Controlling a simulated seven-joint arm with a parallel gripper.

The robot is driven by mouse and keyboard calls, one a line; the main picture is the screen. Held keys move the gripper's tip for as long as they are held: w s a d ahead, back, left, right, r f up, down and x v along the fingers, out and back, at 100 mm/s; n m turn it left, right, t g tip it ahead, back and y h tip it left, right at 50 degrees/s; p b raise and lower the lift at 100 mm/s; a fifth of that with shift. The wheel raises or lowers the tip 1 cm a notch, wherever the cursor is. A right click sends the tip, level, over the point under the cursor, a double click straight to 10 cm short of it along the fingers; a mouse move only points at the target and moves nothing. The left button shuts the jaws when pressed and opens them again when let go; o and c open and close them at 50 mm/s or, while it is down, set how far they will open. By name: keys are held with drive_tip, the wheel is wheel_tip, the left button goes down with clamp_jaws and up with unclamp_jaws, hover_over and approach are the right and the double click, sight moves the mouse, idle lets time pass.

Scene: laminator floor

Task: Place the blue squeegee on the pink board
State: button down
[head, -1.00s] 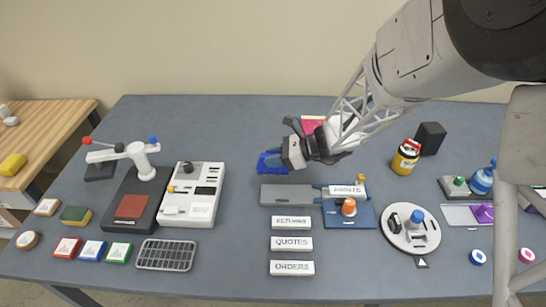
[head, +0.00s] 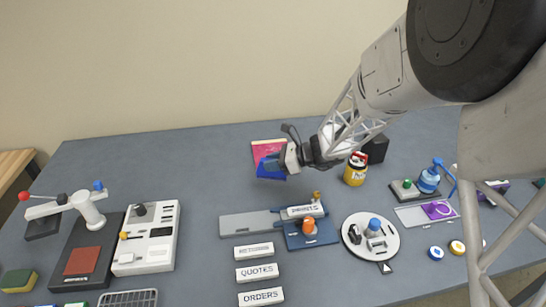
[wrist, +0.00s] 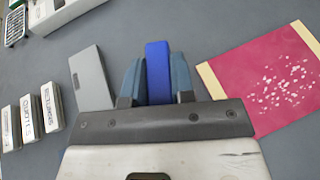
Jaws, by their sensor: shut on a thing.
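The blue squeegee (head: 271,167) is held in my gripper (head: 283,160). In the wrist view the squeegee (wrist: 158,72) sits between the two fingers of my gripper (wrist: 157,80), which are shut on it. The pink board (head: 267,149) lies flat at the back of the table, just behind the squeegee in the head view, and is partly hidden by it. In the wrist view the pink board (wrist: 268,82) lies to the right of the squeegee, with pale edge strips and white specks. I cannot tell how high the squeegee is above the table.
A grey bar (head: 243,226) and a blue base with an orange knob (head: 309,226) lie in front. Label blocks (head: 257,272) stand nearer. A yellow jar (head: 355,170) and a black block (head: 376,150) stand right of my gripper. The table left of the board is clear.

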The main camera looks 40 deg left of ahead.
drive_tip(key=shift+m+t+y, duration=0.3)
drive_tip(key=shift+m+t, duration=0.1)
drive_tip(key=w, duration=0.1)
drive_tip(key=w+d, duration=0.1)
drive_tip(key=w, duration=0.1)
drive_tip(key=shift+w+d+r, duration=0.15)
drive_tip(key=shift+w+d, duration=0.2)
drive_tip(key=shift+w, duration=0.05)
drive_tip(key=shift+a, duration=0.1)
drive_tip(key=w+a+f, duration=0.1)
drive_tip(key=w+a, duration=1)
drive_tip(key=shift+a+f, duration=0.15)
drive_tip(key=shift+f, duration=0.1)
drive_tip(key=shift+w, duration=0.1)
drive_tip(key=shift+f, duration=0.1)
drive_tip(key=shift+f, duration=1.65)
drive_tip(key=shift+f, duration=0.15)
drive_tip(key=c, duration=1)
unclamp_jaws()
